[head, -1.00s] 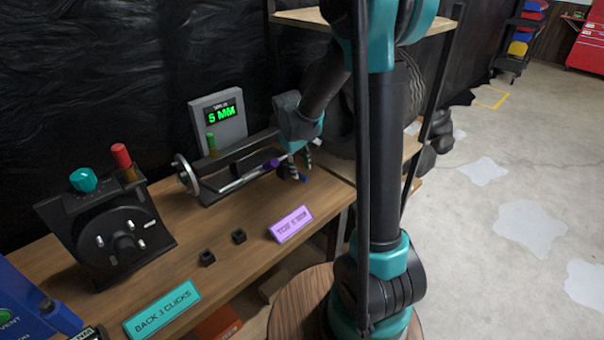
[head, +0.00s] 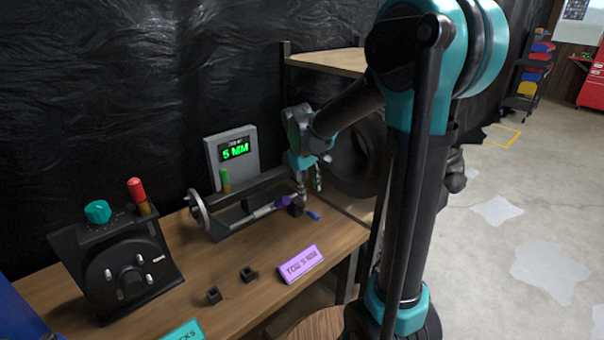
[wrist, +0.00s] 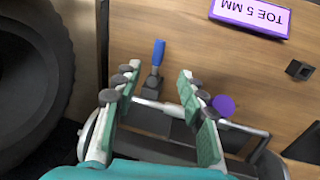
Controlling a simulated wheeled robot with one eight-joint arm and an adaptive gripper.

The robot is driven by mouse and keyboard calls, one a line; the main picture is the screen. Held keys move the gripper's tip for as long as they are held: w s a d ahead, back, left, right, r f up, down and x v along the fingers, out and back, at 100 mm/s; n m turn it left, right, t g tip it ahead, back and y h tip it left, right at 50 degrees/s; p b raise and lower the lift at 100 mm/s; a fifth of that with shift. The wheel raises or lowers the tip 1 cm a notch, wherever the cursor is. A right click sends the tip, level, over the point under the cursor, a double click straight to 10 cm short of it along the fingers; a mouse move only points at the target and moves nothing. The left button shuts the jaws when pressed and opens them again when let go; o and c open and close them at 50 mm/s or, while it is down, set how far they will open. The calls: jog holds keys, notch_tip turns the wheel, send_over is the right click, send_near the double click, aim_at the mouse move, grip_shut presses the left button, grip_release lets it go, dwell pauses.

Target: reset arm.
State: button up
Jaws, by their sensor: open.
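My gripper (head: 309,183) is at the right end of the bench-top gauge (head: 240,215), just above it in the head view. In the wrist view my gripper (wrist: 152,92) has its two green-padded fingers spread apart with nothing held between them.
A display reading 5 MM (head: 235,148) stands behind the gauge. A black dial box (head: 120,265) with teal and red knobs is at left. A purple sign (head: 301,264) and small black blocks (head: 248,273) sit in front. A tyre (head: 358,155) is at right.

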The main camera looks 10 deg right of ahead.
jog(key=s+d+f+m+t+y, duration=0.1)
jog(key=s+d+f+m, duration=0.2)
jog(key=s, duration=0.7)
jog(key=s+d+f+m+t, duration=0.1)
jog(key=s+d+f+m, duration=0.3)
jog(key=s, duration=0.6)
jog(key=shift+s+d+f+t+y, duration=0.3)
jog(key=shift+d+f+t+y, duration=0.1)
jog(key=shift+d+f, duration=0.3)
